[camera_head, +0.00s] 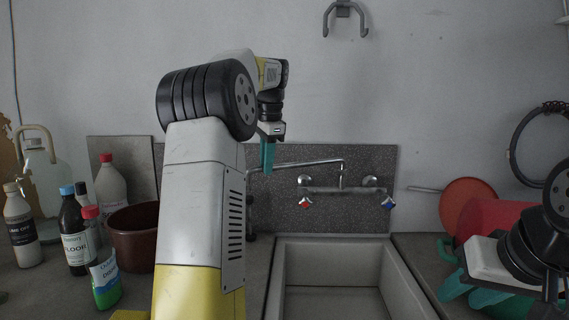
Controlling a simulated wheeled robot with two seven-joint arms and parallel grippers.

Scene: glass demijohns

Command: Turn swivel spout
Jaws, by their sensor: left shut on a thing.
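The swivel spout (310,164) is a thin chrome pipe. It runs from the wall tap (343,181) to the left, in front of the grey splashback. The tap has a red-marked handle (305,203) and a blue-marked handle (388,203). My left gripper (268,168) points down with its teal fingers at the left part of the spout and is shut on it. The exact contact is small and partly hidden by the fingers. My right gripper (470,292) is at the lower right, with its teal fingers apart and nothing visible between them.
The sink (412,283) lies below the tap, its basin empty where visible. Several bottles, including a dark one (74,235), and a brown pot (131,222) stand at the left. A glass demijohn (45,180) stands behind them. Red items (468,203) crowd the right side.

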